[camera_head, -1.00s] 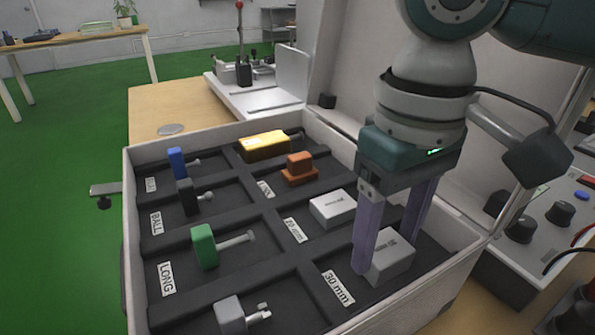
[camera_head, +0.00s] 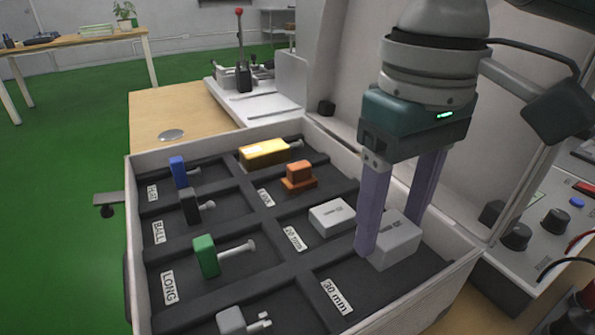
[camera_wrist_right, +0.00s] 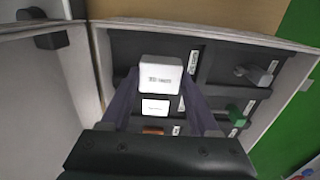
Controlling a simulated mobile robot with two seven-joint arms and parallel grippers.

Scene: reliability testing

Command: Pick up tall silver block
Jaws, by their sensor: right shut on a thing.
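The tall silver block (camera_head: 395,243) is a light grey block in the front right of the case, by the "30 mm" label. My right gripper (camera_head: 392,237) comes down from above and is shut on it, one purple finger on each side. In the right wrist view the block (camera_wrist_right: 160,75) sits between the finger tips of the gripper (camera_wrist_right: 159,88). The block looks raised above its compartment floor, tilt not clear. A second, lower silver block (camera_head: 332,217) lies in the compartment behind it. My left gripper is not in view.
The divided case (camera_head: 128,215) also holds a yellow block (camera_head: 264,153), an orange block (camera_head: 299,175), and blue, black, green (camera_head: 206,256) and grey connectors on the left. The case lid stands behind on the right. A control panel with knobs (camera_head: 517,236) is at right.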

